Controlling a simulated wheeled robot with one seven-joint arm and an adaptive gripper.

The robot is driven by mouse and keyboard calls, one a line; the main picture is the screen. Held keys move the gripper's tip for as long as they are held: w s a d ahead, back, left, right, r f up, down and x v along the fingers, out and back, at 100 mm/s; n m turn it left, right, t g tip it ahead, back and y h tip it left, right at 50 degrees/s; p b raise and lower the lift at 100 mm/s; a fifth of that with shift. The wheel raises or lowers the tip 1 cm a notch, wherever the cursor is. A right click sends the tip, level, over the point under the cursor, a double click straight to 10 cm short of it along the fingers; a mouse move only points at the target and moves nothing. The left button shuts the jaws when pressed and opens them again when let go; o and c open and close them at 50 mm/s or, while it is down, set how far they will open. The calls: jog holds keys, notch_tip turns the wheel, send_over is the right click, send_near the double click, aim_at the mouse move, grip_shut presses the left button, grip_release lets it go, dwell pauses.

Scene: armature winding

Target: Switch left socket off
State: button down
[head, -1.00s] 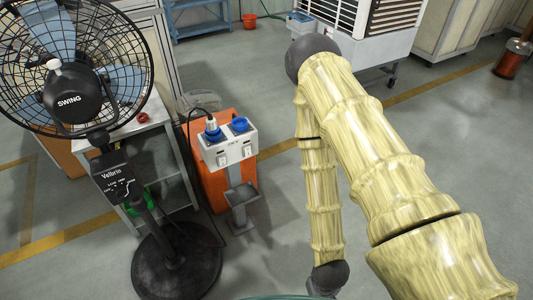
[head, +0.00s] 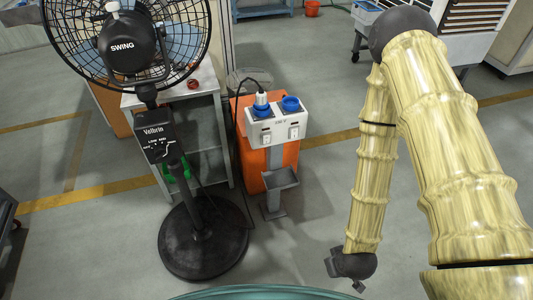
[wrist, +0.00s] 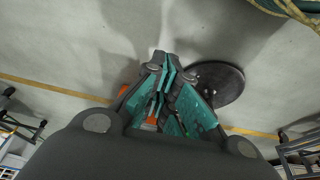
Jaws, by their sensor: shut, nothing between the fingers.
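The white socket box (head: 277,124) stands on a grey post in front of an orange panel, in the middle of the head view. Its left blue socket (head: 262,108) holds a plug with a black cable. The right blue socket (head: 290,104) has no plug in it. Two small white switches sit on the front face, the left switch (head: 266,139) and the right switch (head: 294,132); their positions are too small to tell. My gripper (wrist: 165,65) is shut and empty in the wrist view. In the head view my arm's end hangs right of the box and lower in the picture, apart from it.
A black pedestal fan (head: 160,145) with a wide round base (head: 203,238) stands left of the socket box. A grey metal table (head: 185,88) is behind it. A grey tray (head: 279,178) sticks out below the box. The floor right of the post is clear.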

aim_at(264, 138)
jog(key=w+a+n+t+y+b, duration=0.1)
jog(key=w+a+n+t+b, duration=0.35)
jog(key=w+b, duration=0.55)
jog(key=w+a+n+t+y+b, duration=0.1)
jog(key=w+a+n+t+b, duration=0.5)
jog(key=w, duration=0.5)
jog(key=w+a+r+n+t+y+b, duration=0.3)
jog(key=w+a+r+n+b, duration=0.3)
jog(key=b, duration=0.9)
notch_tip(264, 138, up, 4)
jog(key=shift+w+f+n+t, duration=0.2)
jog(key=shift+w+n+t, duration=0.35)
jog(key=shift+n+t, duration=0.3)
jog(key=b+x, duration=0.5)
jog(key=x, duration=0.8)
jog(key=shift+w+a+f+b, duration=0.15)
jog(key=shift+w+b, duration=0.15)
jog(key=shift+w, duration=0.2)
jog(key=shift+a+r+p, duration=0.1)
jog(key=shift+r+p, duration=0.2)
